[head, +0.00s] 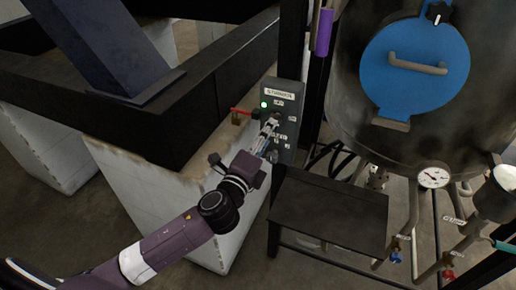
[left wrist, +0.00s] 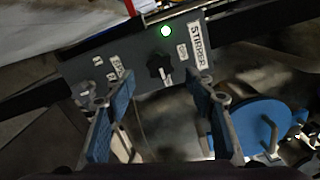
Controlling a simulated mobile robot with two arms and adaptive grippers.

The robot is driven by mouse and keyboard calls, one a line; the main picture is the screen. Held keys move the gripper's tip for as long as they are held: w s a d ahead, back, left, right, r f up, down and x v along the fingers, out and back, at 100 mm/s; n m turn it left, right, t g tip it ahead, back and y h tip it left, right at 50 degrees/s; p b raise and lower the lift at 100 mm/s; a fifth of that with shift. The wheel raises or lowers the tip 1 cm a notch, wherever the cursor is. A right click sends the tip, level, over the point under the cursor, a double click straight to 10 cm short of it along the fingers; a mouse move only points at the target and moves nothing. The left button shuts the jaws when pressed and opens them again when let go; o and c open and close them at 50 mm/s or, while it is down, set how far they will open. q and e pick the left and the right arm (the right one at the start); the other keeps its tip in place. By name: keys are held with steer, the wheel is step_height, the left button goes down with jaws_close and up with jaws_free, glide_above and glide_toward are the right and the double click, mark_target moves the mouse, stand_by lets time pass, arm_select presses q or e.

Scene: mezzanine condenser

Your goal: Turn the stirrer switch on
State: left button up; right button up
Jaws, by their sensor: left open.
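The grey stirrer switch box (head: 291,104) is mounted on a dark post in the head view, with a STIRRER label at its top. Its green lamp (head: 264,104) is lit and also shows in the left wrist view (left wrist: 166,31). The black rotary knob (left wrist: 158,66) sits below the lamp, with a pale pointer at its lower right. My left gripper (head: 269,131) reaches the front of the box; its blue-padded fingers (left wrist: 163,88) are open in the left wrist view, with the knob ahead between them. Contact with the knob is not visible. My right gripper is not in view.
A small dark table (head: 328,212) stands below and right of the box. A steel vessel with a blue hatch (head: 415,64) and a gauge (head: 433,177) is at the right. A red-handled valve (head: 237,116) is just left of the box. Black beams border the left.

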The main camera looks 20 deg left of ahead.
arm_select(q)
steer(key=s, duration=0.6)
steer(key=shift+s, duration=0.3)
steer(key=shift+a, duration=0.1)
